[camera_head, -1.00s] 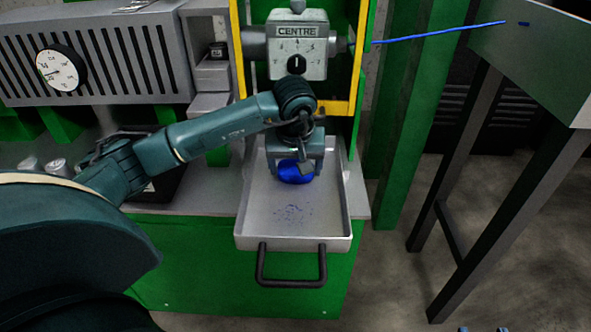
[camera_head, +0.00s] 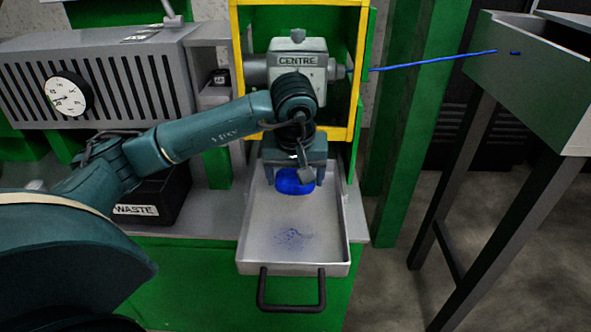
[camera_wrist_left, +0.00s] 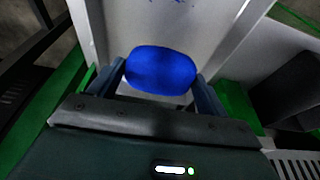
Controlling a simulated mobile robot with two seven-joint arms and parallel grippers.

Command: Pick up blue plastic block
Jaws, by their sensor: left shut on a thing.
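The blue plastic block (camera_head: 295,182) is a rounded, deep blue piece at the back part of the metal tray (camera_head: 255,225). My left gripper (camera_head: 295,180) comes down over it from behind, with a finger on each side of it. In the left wrist view the block (camera_wrist_left: 161,69) fills the space between the two fingertips of my left gripper (camera_wrist_left: 160,82), which are shut on it. I cannot tell whether the block is clear of the tray floor. My right gripper is not in view.
The tray has raised walls and a dark handle (camera_head: 291,307) at its front, with blue specks on its floor. A machine head marked CENTRE (camera_head: 299,62) stands behind. A black WASTE bin (camera_head: 155,200) is at left.

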